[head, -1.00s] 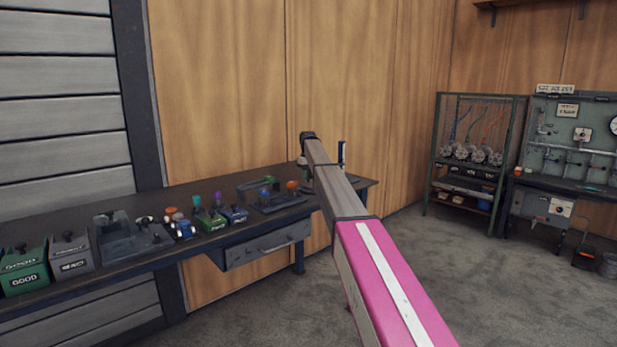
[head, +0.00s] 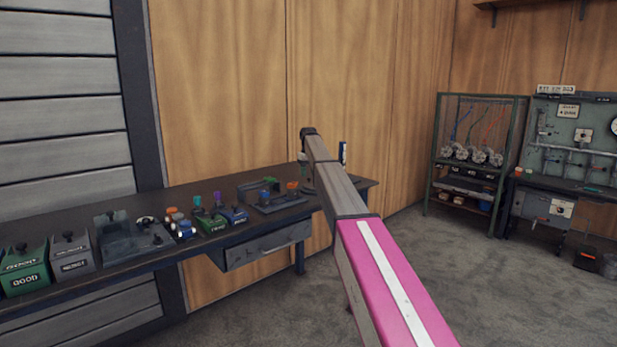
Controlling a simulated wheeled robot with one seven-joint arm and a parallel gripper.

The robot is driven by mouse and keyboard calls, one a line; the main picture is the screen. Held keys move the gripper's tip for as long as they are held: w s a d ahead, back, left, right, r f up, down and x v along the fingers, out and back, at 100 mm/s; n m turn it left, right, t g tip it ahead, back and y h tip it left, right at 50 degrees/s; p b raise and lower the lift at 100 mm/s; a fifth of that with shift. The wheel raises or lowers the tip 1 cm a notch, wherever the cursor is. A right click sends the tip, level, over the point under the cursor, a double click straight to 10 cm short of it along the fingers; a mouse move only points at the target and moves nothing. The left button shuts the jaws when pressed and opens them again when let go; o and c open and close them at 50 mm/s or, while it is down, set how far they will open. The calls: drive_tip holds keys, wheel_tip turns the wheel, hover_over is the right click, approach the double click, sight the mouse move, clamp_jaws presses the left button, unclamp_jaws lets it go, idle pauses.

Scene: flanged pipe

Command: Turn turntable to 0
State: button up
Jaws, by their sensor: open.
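My arm, grey with a pink section, reaches from the bottom right over the right end of the dark workbench (head: 140,196). Its far end bends down at a dark joint. My gripper cannot be made out; it is hidden behind the arm. I cannot pick out the turntable for certain. No scale or number for a turntable is readable.
On the bench, left to right, are a green GOOD bin (head: 24,272), a grey bin (head: 72,255), a grey fixture (head: 130,236), small coloured parts and a dark tray (head: 272,203). A drawer (head: 262,248) hangs below. A rack (head: 472,155) stands at right. Carpet between is clear.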

wheel_tip(320, 180, up, 9)
drive_tip(key=shift+f, duration=0.15)
idle(0.4)
